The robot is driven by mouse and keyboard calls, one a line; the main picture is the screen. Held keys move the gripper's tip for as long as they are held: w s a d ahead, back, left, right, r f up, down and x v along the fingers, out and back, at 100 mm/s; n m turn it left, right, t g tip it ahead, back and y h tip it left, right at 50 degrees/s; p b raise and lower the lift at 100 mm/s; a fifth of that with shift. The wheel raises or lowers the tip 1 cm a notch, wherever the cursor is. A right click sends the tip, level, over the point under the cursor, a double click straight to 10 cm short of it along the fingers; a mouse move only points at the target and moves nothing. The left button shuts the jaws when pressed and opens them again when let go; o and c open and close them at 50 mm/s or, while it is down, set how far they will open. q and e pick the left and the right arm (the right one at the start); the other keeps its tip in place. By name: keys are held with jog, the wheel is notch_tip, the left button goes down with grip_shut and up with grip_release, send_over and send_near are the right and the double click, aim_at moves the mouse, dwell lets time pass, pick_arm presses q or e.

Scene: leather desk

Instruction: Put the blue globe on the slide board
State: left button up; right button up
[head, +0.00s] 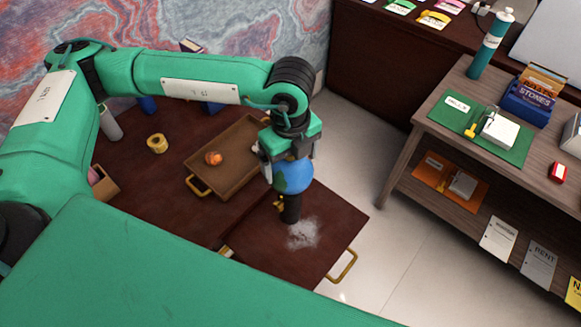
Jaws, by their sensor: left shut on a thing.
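The blue globe (294,177) has green and blue patches and a dark stand (291,207) below it. My left gripper (286,161) is shut on the globe from above and holds it upright. The slide board (325,225) is a dark reddish panel at the desk's right side, with a brass handle and a pale, dusty patch. The globe's stand shows over the board, just behind the pale patch. I cannot tell whether its foot touches the board. My right gripper is not in view.
A brown tray (234,181) with brass handles holds a small orange object (213,158) left of the globe. A yellow roll (157,143) lies farther left on the desk. A wooden shelf unit (412,134) stands at right, across open floor. The slide board's front is clear.

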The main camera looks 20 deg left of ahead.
pick_arm(q)
notch_tip(320, 180, down, 3)
jog(key=shift+f+p, duration=0.15)
jog(key=shift+p, duration=0.35)
jog(key=shift+f, duration=0.45)
jog(key=shift+f, duration=0.1)
jog(key=o, duration=1.4)
jog(key=shift+c, duration=0.2)
